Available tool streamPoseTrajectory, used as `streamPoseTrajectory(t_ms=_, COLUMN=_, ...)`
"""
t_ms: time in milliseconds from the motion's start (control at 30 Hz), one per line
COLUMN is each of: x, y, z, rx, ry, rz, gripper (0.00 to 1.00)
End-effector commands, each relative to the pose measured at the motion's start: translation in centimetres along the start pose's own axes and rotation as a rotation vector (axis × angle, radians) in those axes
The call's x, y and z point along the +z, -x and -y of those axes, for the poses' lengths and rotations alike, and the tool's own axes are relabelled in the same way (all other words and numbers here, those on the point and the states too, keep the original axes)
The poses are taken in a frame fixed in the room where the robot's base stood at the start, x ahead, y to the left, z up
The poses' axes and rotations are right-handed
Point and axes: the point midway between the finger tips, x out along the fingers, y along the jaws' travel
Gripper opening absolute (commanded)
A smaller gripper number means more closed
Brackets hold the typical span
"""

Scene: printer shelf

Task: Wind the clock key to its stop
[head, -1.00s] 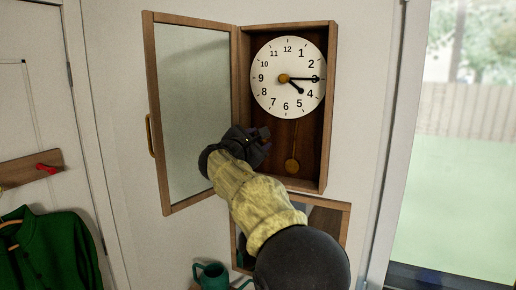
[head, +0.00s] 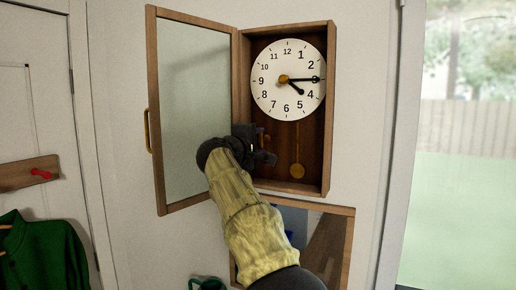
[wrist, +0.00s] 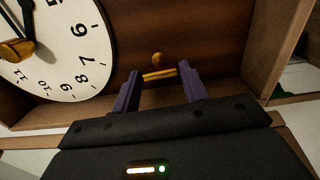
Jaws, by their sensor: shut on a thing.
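The wall clock (head: 288,100) hangs with its wooden case open. Its white dial shows black hands and a brass centre (head: 284,79); this also shows in the wrist view (wrist: 15,50). My gripper (head: 264,150) is at the lower left part of the case. In the wrist view its two purple fingers (wrist: 158,80) are shut on a small brass bar, the clock key (wrist: 160,74). A round brass end (wrist: 158,58) shows just beyond the bar, against the brown back. In the head view my gripper hides the key.
The glazed clock door (head: 190,110) stands open to the left. A wood-framed mirror (head: 325,245) is below. A green coat (head: 45,250) hangs at the lower left. A window (head: 460,150) is at the right.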

Motion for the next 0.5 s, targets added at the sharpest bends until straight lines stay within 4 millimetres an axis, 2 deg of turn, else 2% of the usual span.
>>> streamPoseTrajectory(t_ms=33, x=-0.08, y=-0.04, z=0.44, rx=-0.006, ry=-0.018, rz=0.002, gripper=0.21)
streamPoseTrajectory(t_ms=500, x=-0.06, y=-0.08, z=0.40, rx=-0.008, ry=-0.065, rz=0.003, gripper=0.21)
